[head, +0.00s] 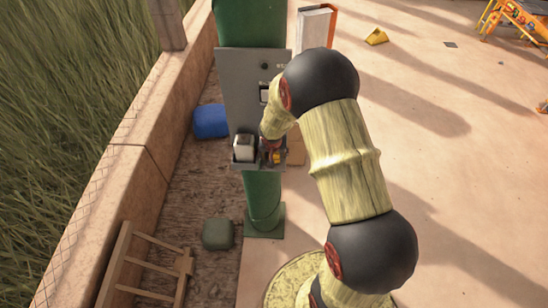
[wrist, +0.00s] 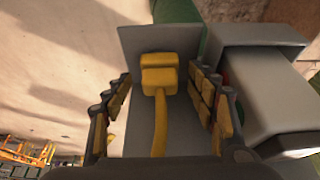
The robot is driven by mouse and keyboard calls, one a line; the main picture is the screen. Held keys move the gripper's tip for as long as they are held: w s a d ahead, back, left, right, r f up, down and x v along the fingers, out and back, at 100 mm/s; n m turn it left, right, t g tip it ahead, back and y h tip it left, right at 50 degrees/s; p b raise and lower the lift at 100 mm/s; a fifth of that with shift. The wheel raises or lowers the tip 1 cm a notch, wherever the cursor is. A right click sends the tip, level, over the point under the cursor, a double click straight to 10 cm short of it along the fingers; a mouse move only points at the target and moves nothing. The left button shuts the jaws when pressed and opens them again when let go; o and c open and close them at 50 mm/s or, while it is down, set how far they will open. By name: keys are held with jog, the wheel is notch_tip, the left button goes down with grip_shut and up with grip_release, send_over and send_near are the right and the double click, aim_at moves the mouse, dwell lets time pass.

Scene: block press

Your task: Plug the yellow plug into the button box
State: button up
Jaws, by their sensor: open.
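The yellow plug (wrist: 158,78) lies on a grey surface in the wrist view, with its yellow cord (wrist: 160,125) running back toward my gripper. My gripper (wrist: 162,90) is open, with one finger on each side of the plug and visible gaps between. In the head view my gripper (head: 268,148) is low at the panel's right side, and a bit of the yellow plug (head: 276,157) shows there. A grey upright panel (head: 241,85) on a green post carries a small dark round part (head: 264,66). I cannot tell surely which part is the button box.
A pale block-like box (head: 243,147) stands left of my gripper; a large grey box (wrist: 255,85) is close right of the fingers in the wrist view. A blue object (head: 211,121) and a low wall (head: 125,160) are to the left. Open ground lies right.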

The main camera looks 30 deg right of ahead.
jog(key=shift+c, duration=0.6)
jog(key=c, duration=1.1)
jog(key=shift+o, duration=0.2)
jog(key=shift+w+r, duration=0.1)
jog(key=shift+r, duration=0.55)
jog(key=s+a+r+b, duration=0.1)
jog(key=s+a+r, duration=0.5)
jog(key=s+r, duration=0.5)
jog(key=shift+s+r, duration=0.35)
jog(key=shift+s, duration=0.6)
